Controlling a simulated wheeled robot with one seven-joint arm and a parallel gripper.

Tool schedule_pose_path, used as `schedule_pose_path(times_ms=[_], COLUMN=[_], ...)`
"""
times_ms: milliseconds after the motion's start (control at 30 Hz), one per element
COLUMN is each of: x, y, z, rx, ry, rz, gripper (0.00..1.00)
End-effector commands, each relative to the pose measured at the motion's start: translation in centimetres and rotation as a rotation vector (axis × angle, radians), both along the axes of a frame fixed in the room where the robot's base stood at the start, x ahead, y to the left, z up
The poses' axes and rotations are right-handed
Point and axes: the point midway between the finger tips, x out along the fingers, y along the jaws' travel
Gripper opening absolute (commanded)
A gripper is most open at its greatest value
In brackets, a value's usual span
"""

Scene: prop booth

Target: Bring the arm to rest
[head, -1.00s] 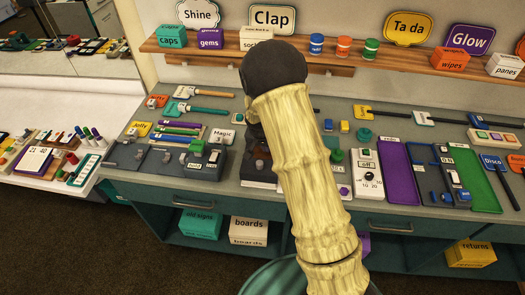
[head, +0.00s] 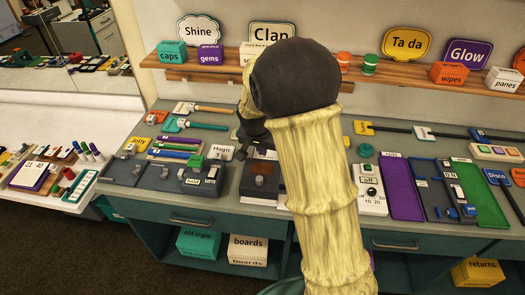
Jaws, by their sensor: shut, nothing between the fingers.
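My arm (head: 318,190) rises from the bottom middle of the head view, pale and ribbed, to a large dark joint (head: 295,75). Beyond the joint a pale link shows at its left and bends down to a dark end. My gripper (head: 258,148) is there, small and partly hidden behind my arm, over the counter near a dark device. It is shut with nothing held. Its fingertips are hard to make out.
The teal counter (head: 225,205) is crowded with props: a grey switch panel (head: 165,175), a purple board (head: 401,190) and a green board (head: 477,188). A wooden shelf (head: 400,70) with boxes and signs runs behind. A white table (head: 95,130) stands left.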

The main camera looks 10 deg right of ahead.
Motion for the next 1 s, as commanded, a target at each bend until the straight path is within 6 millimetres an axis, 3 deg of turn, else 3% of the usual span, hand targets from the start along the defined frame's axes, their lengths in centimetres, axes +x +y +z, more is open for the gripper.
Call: schedule_pose_path(times_ms=[267,367,467,567,800,900,1000], x=[-0.1,-1.2,-3.6,-7.2,-17.3,-20.3,-21.8], y=[-0.1,-0.6,-1.5,-2.7,-4.6,-4.9,-5.0], z=[0.0,0.4,1.0,1.7,2.6,2.5,2.4], rx=[0.001,0.007,0.018,0.030,0.038,0.032,0.026], ry=[0.001,0.010,0.030,0.053,0.091,0.098,0.102], rz=[0.002,0.020,0.066,0.141,0.354,0.419,0.456], gripper=[0.00,0.00,0.00,0.00,0.00,0.00,0.00])
